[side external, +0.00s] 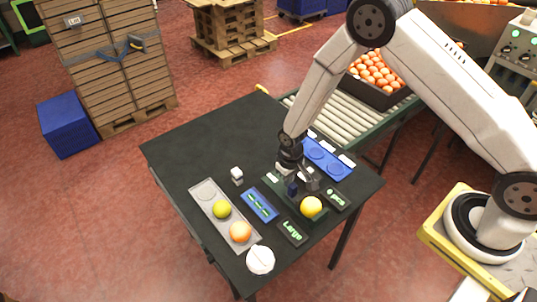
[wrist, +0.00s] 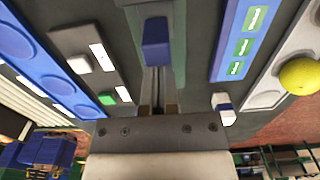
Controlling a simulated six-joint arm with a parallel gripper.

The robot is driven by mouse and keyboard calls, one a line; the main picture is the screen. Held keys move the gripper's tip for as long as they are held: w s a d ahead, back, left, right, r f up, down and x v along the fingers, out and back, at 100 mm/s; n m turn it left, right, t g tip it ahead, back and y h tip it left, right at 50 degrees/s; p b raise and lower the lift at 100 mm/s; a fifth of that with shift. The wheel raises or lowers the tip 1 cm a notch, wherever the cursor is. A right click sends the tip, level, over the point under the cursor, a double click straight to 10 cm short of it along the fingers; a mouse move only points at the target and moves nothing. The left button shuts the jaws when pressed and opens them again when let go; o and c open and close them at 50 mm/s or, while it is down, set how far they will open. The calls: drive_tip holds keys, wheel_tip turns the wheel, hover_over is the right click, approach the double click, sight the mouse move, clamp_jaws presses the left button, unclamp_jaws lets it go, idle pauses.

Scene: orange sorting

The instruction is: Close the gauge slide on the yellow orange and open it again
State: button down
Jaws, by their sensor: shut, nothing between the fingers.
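A yellow-orange fruit (side external: 311,207) sits at the near end of the dark green gauge (side external: 272,184) in the side view. My gripper (side external: 292,188) is over the gauge, up and left of this fruit and apart from it. In the wrist view my gripper (wrist: 157,75) is shut. A dark blue block (wrist: 156,40) shows at its fingertips; I cannot tell whether it is the slide's handle or part of the fingers. The fruit is not visible in the wrist view.
A grey tray (side external: 206,190) holds a yellow-green fruit (side external: 221,209) and an orange one (side external: 240,232). A blue panel (side external: 260,204), a "Large" plate (side external: 292,232), a small plate (side external: 335,199), a blue tray (side external: 340,170) and a white round object (side external: 260,260) surround the gauge. The table's far left is clear.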

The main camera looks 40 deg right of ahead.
drive_tip(key=shift+f, duration=0.2)
drive_tip(key=shift+w+r, duration=0.15)
drive_tip(key=shift+w, duration=0.75)
drive_tip(key=shift+r, duration=0.15)
wheel_tip(320, 180, up, 8)
idle(1.3)
